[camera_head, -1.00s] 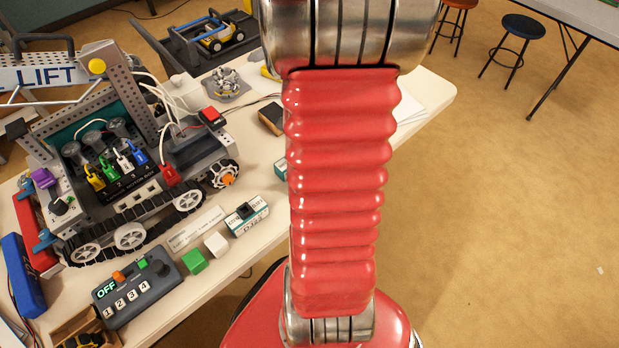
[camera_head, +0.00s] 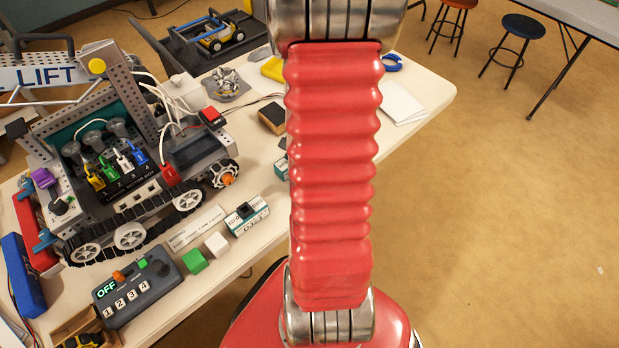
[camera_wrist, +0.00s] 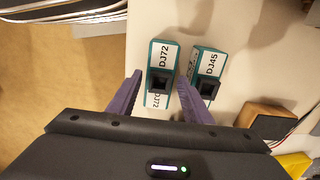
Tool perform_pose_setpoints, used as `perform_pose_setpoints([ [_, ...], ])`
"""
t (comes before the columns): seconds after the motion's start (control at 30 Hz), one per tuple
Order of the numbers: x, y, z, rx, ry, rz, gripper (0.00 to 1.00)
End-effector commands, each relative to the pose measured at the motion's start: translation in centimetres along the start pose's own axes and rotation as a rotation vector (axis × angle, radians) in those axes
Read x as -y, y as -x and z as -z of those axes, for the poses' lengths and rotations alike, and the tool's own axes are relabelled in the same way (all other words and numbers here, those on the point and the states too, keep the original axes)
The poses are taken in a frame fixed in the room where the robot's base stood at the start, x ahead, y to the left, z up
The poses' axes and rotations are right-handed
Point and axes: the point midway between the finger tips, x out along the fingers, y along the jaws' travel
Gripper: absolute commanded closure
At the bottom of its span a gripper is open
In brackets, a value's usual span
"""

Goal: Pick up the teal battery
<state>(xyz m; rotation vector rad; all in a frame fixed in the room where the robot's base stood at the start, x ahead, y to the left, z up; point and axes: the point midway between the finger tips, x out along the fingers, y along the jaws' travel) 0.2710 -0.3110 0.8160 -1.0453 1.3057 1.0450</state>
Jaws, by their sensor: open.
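In the wrist view, a teal battery (camera_wrist: 152,100) with a white label reading DJ72 lies on the table near its edge. The purple fingers of my gripper (camera_wrist: 160,79) are open, one on each side of it, with a dark block on the battery between them. A second teal battery (camera_wrist: 212,62), labelled DJ45, lies just right of the right finger. In the head view, a teal and white battery (camera_head: 247,216) lies near the front edge, and another teal one (camera_head: 281,167) is partly hidden by my arm. My gripper is not visible there.
A tracked robot model (camera_head: 130,170) fills the table's left part. A green cube (camera_head: 194,261), a white cube (camera_head: 216,243) and a grey control box (camera_head: 138,287) lie along the front edge. A wooden block (camera_wrist: 262,116) and a yellow object (camera_wrist: 292,164) are right of the batteries.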

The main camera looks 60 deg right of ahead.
Motion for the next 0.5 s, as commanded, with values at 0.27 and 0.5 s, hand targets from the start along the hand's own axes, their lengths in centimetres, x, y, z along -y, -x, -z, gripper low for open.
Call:
perform_pose_setpoints([
  [0.27,0.0,-3.0,0.0,0.002,0.000,-0.002,0.55],
  [0.5,0.0,-3.7,0.1,0.000,-0.001,0.000,0.55],
])
